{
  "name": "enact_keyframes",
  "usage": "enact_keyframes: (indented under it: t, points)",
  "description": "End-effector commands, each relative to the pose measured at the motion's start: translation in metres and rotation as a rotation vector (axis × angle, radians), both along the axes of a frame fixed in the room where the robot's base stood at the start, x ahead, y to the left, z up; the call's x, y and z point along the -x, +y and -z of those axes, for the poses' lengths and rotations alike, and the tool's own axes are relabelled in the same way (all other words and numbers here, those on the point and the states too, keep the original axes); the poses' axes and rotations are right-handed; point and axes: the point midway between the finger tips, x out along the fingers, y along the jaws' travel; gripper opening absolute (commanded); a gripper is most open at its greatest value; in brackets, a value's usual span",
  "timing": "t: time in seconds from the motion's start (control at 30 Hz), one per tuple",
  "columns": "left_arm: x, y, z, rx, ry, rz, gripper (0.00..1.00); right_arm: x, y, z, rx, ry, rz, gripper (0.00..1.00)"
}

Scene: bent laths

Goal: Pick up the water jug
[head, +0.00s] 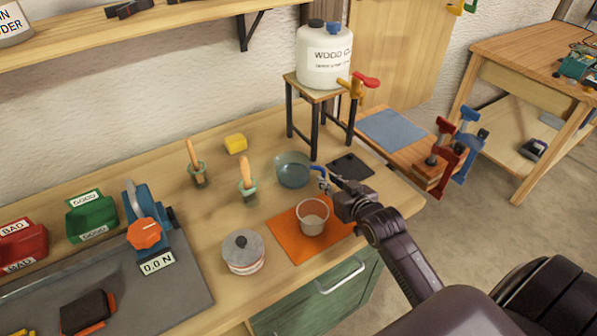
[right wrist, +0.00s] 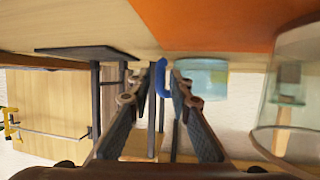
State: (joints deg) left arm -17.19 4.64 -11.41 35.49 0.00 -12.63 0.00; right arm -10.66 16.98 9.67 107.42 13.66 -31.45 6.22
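The water jug (head: 292,170) is a clear bluish vessel with a blue handle, standing on the workbench below the small stand. Its handle points toward my right gripper (head: 331,188). In the right wrist view the jug (right wrist: 205,76) shows beyond the fingers. The fingers are apart; whether one touches the handle I cannot tell. My left gripper is not in view.
A clear cup (head: 312,217) stands on an orange mat (head: 283,233) close below my right gripper. A small stand (head: 311,91) holds a white wood glue container (head: 324,60). A dark flat plate (head: 350,166), a lidded tin (head: 243,252) and a wooden-handled brush pot (head: 247,187) are nearby.

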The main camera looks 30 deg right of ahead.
Motion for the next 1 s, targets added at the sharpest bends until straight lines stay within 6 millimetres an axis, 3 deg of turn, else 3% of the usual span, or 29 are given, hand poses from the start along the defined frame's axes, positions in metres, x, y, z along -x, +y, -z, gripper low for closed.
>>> enact_keyframes:
  t: [0.1, 0.3, 0.57, 0.77, 1.0]
  points:
    - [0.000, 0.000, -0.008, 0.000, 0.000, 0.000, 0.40, -0.018, -0.002, 0.000, -0.002, -0.001, 0.001, 0.19]
    - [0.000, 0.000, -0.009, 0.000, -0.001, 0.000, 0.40, -0.035, -0.004, 0.010, 0.000, 0.000, 0.000, 0.19]
    - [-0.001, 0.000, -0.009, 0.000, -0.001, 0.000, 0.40, -0.037, -0.004, 0.011, 0.000, 0.000, 0.000, 0.19]
    - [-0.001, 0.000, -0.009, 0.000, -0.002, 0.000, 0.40, -0.037, -0.004, 0.011, 0.000, 0.000, 0.000, 0.00]
    - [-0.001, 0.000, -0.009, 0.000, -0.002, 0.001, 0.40, -0.036, -0.004, 0.012, 0.000, 0.001, 0.001, 0.00]
